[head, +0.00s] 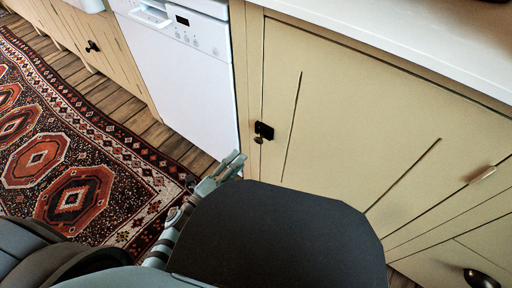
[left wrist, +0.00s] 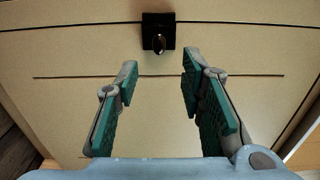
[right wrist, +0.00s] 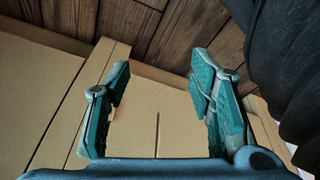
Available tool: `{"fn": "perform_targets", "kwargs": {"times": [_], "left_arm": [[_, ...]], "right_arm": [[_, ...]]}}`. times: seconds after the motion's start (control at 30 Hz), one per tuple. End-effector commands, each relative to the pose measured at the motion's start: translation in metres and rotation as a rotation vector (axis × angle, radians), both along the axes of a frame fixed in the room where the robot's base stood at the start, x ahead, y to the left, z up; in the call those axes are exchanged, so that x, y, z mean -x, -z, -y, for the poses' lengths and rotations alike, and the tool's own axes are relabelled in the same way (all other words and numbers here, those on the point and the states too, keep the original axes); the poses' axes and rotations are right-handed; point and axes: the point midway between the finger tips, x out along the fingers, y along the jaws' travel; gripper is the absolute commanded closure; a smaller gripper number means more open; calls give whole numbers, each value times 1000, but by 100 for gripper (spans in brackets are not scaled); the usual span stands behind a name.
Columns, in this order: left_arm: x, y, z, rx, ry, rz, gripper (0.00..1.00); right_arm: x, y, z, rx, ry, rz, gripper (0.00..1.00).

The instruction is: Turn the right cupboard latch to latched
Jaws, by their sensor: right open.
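My left gripper (head: 237,160) is low and left of the latch in the head view. In the left wrist view its fingers (left wrist: 159,76) are open and empty, short of the latch. My right gripper (right wrist: 161,80) is open and empty, facing cream panels and wooden floor.
A white dishwasher (head: 185,75) stands left of the cupboard, and another cream cupboard with a black latch (head: 92,46) is beyond it. A pale handle (head: 482,174) and a dark pull (head: 480,278) are at the right. A patterned rug (head: 70,165) covers the floor.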

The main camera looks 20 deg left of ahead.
Motion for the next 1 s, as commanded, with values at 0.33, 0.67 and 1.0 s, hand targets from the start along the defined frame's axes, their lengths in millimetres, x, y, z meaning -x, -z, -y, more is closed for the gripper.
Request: {"fn": "perform_targets", "kwargs": {"times": [0.33, 0.67, 1.0], "left_arm": [[-79, 2, 31, 4, -2, -1, 64], [-89, 1, 35, 4, -2, -5, 64], [-89, 1, 35, 4, -2, -5, 100]], "right_arm": [[3, -39, -5, 9, -31, -21, 51], [5, -49, -5, 11, -36, -28, 51], [4, -48, -5, 12, -36, -27, 51]]}}
